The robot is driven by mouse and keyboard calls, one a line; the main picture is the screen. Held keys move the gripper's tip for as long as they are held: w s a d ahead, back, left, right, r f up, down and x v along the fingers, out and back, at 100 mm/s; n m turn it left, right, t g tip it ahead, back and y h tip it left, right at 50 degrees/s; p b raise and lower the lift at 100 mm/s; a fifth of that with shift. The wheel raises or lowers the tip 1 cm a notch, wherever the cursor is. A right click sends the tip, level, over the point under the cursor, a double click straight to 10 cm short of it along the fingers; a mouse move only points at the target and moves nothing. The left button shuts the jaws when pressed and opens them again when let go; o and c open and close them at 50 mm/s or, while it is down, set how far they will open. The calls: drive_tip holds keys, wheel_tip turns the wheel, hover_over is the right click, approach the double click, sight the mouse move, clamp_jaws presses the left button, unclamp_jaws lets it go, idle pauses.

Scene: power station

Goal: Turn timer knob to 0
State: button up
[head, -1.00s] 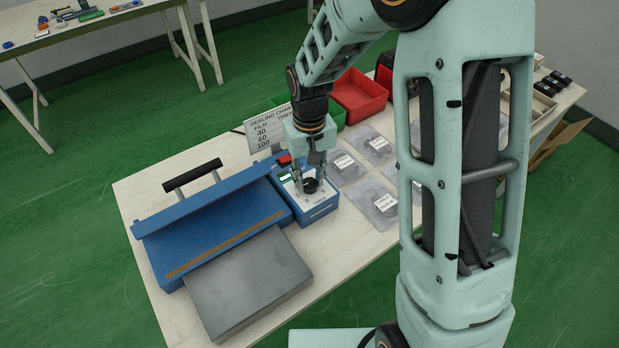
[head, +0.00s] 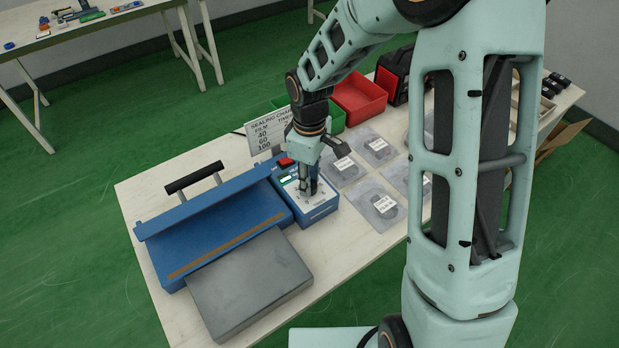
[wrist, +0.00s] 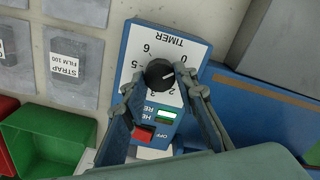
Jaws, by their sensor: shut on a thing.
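The black timer knob (wrist: 158,74) sits on the white dial face of the blue control box (head: 318,211), beside the blue sealer (head: 215,235). In the wrist view the dial reads upside down, with TIMER and the numbers 0, 2, 3, 5 and 6 showing. A pale mark on the knob points right, towards one finger; the exact number there is hard to tell. My gripper (wrist: 160,80) has a finger on each side of the knob and is shut on it. In the head view my gripper (head: 307,190) hides the knob.
A red switch (wrist: 143,134) and a lit green display (wrist: 166,114) sit close to the fingers. A sign (head: 265,131) stands behind the box. Bagged parts (head: 379,204) lie to the right, with a red bin (head: 360,98) and a green bin behind.

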drive_tip(key=shift+n, duration=0.4)
drive_tip(key=o, duration=1.1)
drive_tip(key=shift+o, duration=0.2)
wheel_tip(320, 180, up, 12)
